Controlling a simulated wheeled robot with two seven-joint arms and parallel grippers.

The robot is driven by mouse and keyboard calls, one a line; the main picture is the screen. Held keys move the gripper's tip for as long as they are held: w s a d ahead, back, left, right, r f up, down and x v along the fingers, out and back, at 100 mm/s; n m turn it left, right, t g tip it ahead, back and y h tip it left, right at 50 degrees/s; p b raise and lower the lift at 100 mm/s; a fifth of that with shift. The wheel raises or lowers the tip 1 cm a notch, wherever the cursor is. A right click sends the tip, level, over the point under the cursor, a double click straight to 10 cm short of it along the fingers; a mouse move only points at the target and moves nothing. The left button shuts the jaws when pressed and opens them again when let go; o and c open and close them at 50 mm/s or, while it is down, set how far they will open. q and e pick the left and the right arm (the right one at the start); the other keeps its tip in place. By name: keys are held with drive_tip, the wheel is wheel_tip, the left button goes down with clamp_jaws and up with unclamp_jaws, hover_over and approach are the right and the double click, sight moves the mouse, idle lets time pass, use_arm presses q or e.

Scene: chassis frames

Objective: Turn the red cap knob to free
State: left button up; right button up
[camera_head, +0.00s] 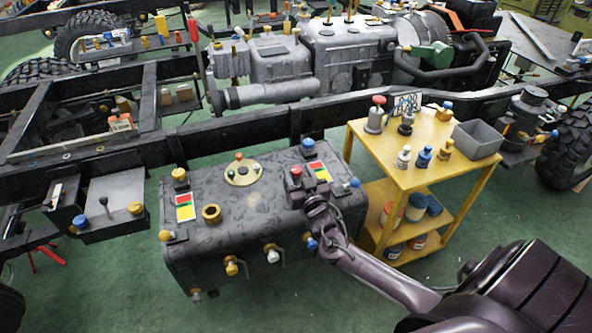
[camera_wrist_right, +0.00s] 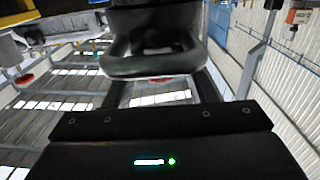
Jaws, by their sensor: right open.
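A grey tank (camera_head: 225,225) with several coloured knobs and caps stands in the middle of the head view. A small red-capped knob (camera_head: 296,171) is on its top at the right end, beside a red, yellow and green label (camera_head: 320,171). My right gripper (camera_head: 308,188) is open, just on the near side of this knob; I cannot tell whether it touches it. My left gripper is not in view.
Blue knobs (camera_head: 307,145) and (camera_head: 354,183) lie close to the gripper. A second label (camera_head: 185,207) and a brass ring (camera_head: 211,213) are on the tank's left. A yellow cart (camera_head: 420,176) with bottles stands at right. Black chassis rails (camera_head: 240,127) run behind.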

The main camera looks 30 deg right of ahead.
drive_tip(key=shift+x, duration=1.05)
drive_tip(key=shift+c, duration=0.2)
drive_tip(key=c, duration=0.9)
